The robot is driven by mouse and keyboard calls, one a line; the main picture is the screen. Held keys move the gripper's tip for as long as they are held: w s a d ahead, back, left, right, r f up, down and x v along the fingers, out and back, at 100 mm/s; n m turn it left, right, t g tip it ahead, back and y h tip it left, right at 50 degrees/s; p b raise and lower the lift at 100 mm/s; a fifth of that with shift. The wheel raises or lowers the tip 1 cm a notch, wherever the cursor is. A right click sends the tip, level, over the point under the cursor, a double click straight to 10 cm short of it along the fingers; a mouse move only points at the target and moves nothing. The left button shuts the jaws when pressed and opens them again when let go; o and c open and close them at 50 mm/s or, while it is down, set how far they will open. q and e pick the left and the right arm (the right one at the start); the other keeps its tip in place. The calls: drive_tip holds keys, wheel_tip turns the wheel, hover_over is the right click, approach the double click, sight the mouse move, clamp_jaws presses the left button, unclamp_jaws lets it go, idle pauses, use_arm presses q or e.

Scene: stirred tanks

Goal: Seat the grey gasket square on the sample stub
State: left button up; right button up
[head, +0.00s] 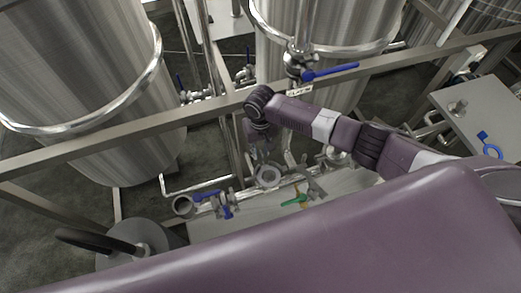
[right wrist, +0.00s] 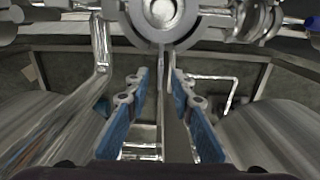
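The sample stub (head: 268,176) shows in the head view as a round grey fitting on the pipework below my right gripper (head: 262,152). In the right wrist view a grey ring (right wrist: 132,27), which looks like the gasket, lies around or in front of the stub's round, pale bore (right wrist: 160,10) at the top. A narrow grey strip runs down from the ring between the blue-padded fingers of my right gripper (right wrist: 162,78). I cannot tell whether the ring touches the stub face. My left gripper is not in view.
Large steel tanks (head: 85,75) stand behind a grey frame rail (head: 110,128). Blue-handled valves (head: 208,195) and a green-handled valve (head: 295,200) sit close to the stub. A grey bench (head: 490,110) is at the right. A lidded drum (head: 140,250) stands at lower left.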

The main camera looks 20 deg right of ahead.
wheel_tip(320, 180, up, 12)
idle(0.7)
idle(0.4)
